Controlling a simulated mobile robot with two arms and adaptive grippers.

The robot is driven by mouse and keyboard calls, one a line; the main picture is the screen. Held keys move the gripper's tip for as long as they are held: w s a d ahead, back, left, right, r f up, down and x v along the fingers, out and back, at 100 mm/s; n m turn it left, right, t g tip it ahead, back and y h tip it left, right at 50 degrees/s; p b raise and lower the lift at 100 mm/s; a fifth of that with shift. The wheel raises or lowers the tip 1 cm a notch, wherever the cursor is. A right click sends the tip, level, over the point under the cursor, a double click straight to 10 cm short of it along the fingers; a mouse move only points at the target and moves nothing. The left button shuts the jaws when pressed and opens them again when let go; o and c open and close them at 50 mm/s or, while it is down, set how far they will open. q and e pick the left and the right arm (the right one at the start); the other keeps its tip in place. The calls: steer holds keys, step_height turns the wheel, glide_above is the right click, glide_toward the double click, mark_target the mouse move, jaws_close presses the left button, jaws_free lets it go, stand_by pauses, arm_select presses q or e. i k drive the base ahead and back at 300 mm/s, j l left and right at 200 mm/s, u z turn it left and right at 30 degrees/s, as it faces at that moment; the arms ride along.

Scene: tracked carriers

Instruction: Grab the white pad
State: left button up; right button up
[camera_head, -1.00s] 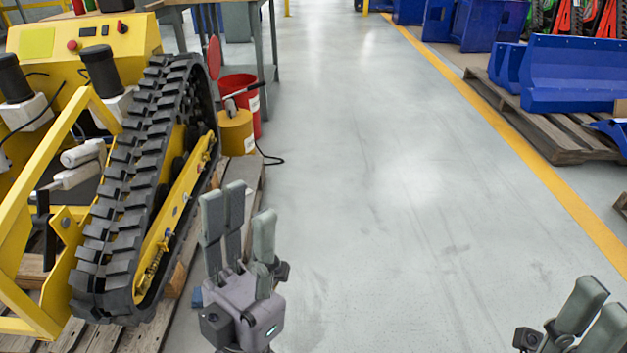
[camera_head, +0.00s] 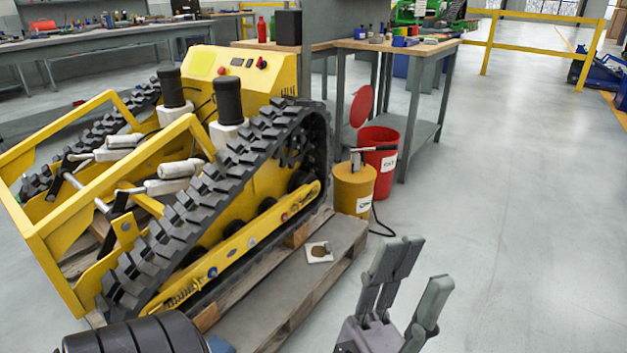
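The white pad (camera_head: 327,258) is a small, flat square with a brown patch on top. My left gripper (camera_head: 416,266) is to the right of the pad and lower in the picture. Its fingers point up, spread apart, with nothing between them. It is not touching the pad in this view. My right gripper is out of the picture.
A yellow can (camera_head: 353,188) with a black hose and a red bucket (camera_head: 381,160) stand behind the pad. A workbench (camera_head: 430,62) is further back. The carrier's track closes off the pad's left side. Open grey floor (camera_head: 500,200) lies to the right.

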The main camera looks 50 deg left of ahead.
mark_target(319, 252)
steer(key=i+u, duration=0.8)
steer(key=i+l+u, duration=0.15)
steer(key=i+u, duration=0.25)
steer(key=i+l+u, duration=0.25)
steer(key=u, duration=0.15)
steer(key=i+l+u, duration=0.25)
steer(key=u, duration=0.15)
steer(key=i+l+u, duration=0.2)
steer(key=u, duration=0.2)
steer(key=i+l+u, duration=0.15)
steer(key=u, duration=0.25)
steer(key=i+l+u, duration=0.1)
steer(key=l+u, duration=1.1)
steer(key=i+j, duration=0.05)
steer(key=j, duration=0.05)
